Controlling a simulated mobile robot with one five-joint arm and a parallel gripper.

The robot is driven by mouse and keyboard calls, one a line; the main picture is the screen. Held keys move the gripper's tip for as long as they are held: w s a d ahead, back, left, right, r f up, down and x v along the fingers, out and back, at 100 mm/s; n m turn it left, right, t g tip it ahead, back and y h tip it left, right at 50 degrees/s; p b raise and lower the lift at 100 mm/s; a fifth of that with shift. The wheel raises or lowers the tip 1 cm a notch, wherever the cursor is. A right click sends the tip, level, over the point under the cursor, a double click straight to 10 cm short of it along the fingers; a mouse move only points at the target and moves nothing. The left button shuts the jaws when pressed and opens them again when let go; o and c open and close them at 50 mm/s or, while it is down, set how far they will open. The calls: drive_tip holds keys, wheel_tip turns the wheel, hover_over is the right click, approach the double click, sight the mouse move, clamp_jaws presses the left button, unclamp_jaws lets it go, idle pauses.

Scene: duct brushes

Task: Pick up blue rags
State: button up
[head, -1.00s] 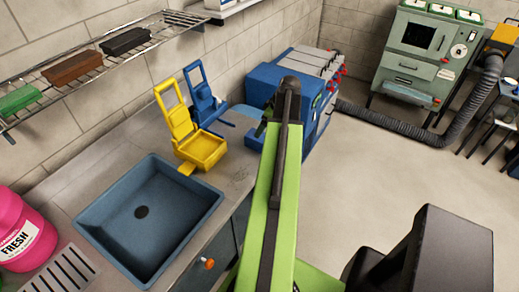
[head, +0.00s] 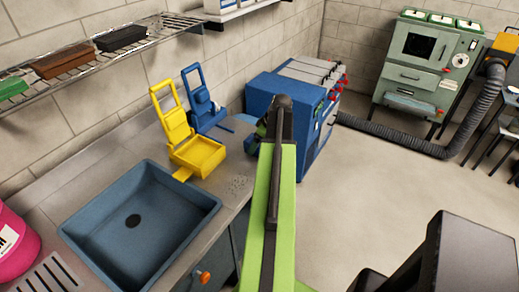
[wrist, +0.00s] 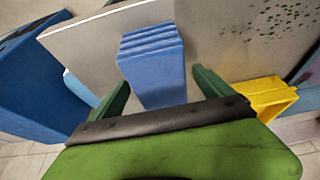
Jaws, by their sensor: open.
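The blue rags show in the wrist view as a folded blue stack (wrist: 152,68) with several layered edges on the grey counter. In the head view, a small blue patch (head: 251,144) at the counter's far end appears to be the same stack, mostly hidden by my arm. My gripper (wrist: 161,78) is open, with one dark green finger on each side of the stack's near part. Gaps show between the fingers and the cloth, so it is not gripped. In the head view, my gripper (head: 263,130) is largely hidden behind my green arm.
A yellow dustpan (head: 195,155) and a blue one (head: 207,110) stand left of my gripper. A blue machine (head: 285,100) stands close beyond the counter. A blue sink (head: 140,222) is nearer. The wire shelf (head: 80,65) hangs above.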

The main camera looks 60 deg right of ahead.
drive_tip(key=shift+f, duration=0.25)
idle(0.4)
drive_tip(key=c, duration=1.7)
